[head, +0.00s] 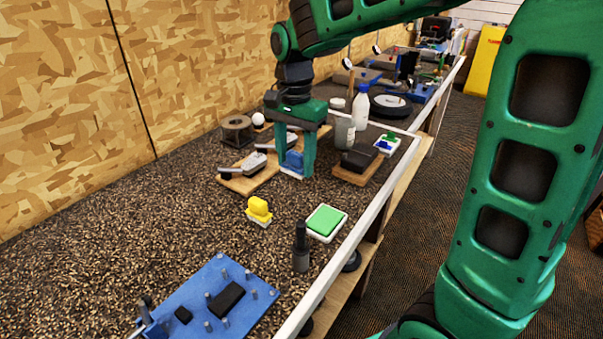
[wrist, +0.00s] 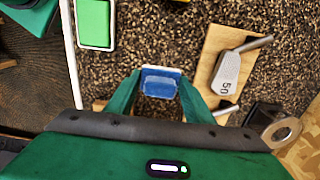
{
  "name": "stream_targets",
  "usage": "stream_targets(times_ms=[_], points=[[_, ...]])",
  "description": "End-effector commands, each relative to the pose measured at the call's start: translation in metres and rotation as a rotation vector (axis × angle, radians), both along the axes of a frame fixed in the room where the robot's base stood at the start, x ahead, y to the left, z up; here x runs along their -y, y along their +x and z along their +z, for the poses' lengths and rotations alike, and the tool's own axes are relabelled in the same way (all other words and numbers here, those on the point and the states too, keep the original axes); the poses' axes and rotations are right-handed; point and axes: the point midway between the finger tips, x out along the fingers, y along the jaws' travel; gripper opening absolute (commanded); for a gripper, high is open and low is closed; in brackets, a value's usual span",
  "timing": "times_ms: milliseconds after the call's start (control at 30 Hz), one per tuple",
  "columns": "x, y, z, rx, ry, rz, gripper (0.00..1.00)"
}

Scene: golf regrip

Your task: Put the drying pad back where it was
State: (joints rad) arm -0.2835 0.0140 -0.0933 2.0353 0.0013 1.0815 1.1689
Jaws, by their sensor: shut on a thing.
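My gripper (head: 295,164) points down over the bench and is shut on a small blue pad (head: 292,161) with a white edge. The pad also shows between the two green fingertips in the wrist view (wrist: 160,82). I take it to be the drying pad. It is close to the bench top, just right of the wooden board with the club heads; I cannot tell if it touches the bench. A yellow pad (head: 258,208) on a white base and a green pad (head: 326,220) in a white tray sit nearer.
The wooden board (wrist: 208,72) carries grey club heads (wrist: 227,75). Bottles (head: 360,105), a dark block on a wooden base (head: 355,171) and a small white tray (head: 394,148) stand right of my gripper. A blue pegged plate (head: 205,290) lies in front. Speckled bench at left front is clear.

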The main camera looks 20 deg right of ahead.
Motion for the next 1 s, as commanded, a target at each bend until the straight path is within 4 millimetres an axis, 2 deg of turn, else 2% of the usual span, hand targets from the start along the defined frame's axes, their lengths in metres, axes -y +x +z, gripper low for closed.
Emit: stream_targets(times_ms=[167,500,867,900,967,1000], points=[[0.011,0.002,-0.008,0.000,0.000,0.000,0.25],[0.011,0.001,-0.046,-0.001,-0.001,0.001,0.25],[0.011,0.002,-0.049,-0.001,-0.001,-0.001,0.25],[0.011,0.002,-0.049,0.000,0.000,-0.001,0.52],[0.012,0.002,-0.049,0.000,0.000,-0.001,0.66],[0.012,0.002,-0.049,0.000,0.000,-0.001,0.66]])
